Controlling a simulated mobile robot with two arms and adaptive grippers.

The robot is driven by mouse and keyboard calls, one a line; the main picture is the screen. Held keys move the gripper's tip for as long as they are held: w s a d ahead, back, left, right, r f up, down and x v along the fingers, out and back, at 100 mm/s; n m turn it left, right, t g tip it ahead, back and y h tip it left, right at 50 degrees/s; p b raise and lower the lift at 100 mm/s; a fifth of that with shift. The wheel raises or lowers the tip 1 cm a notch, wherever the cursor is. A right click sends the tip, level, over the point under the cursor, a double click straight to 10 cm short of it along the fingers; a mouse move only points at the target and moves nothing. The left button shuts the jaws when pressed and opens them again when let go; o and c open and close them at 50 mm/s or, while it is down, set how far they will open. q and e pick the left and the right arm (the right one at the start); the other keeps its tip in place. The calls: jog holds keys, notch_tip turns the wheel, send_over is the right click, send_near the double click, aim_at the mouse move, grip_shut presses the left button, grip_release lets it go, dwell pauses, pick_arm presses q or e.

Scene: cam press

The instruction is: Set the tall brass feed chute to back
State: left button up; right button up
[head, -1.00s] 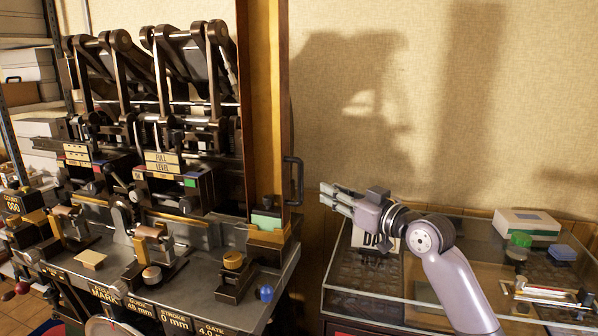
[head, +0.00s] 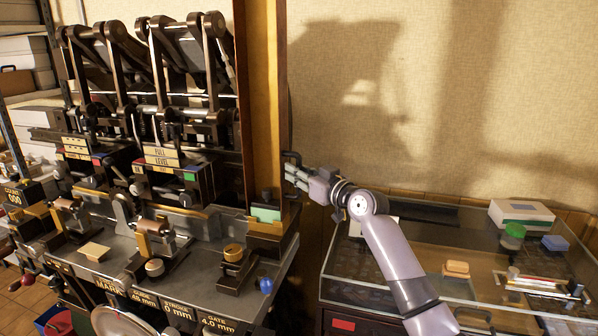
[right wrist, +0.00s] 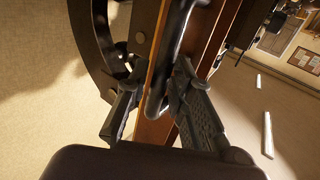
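The tall brass feed chute (head: 262,95) stands upright at the right end of the press, with dark side rails. A black bar handle (head: 291,156) is on its right side, mostly hidden by my right gripper (head: 292,174) in the head view. In the right wrist view, the handle (right wrist: 172,45) runs between the two fingers of the right gripper (right wrist: 158,72). The fingers are apart, one on each side of the bar; whether either touches it I cannot tell. My left gripper is not in view.
The press bench (head: 205,275) carries several small fixtures and a blue knob (head: 265,285) at its right corner. A glass-topped case (head: 425,285) stands to the right, with a white box (head: 522,215) and small blocks on it. The wall behind is bare.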

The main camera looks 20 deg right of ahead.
jog(key=shift+c, duration=0.2)
grip_shut()
dwell(0.4)
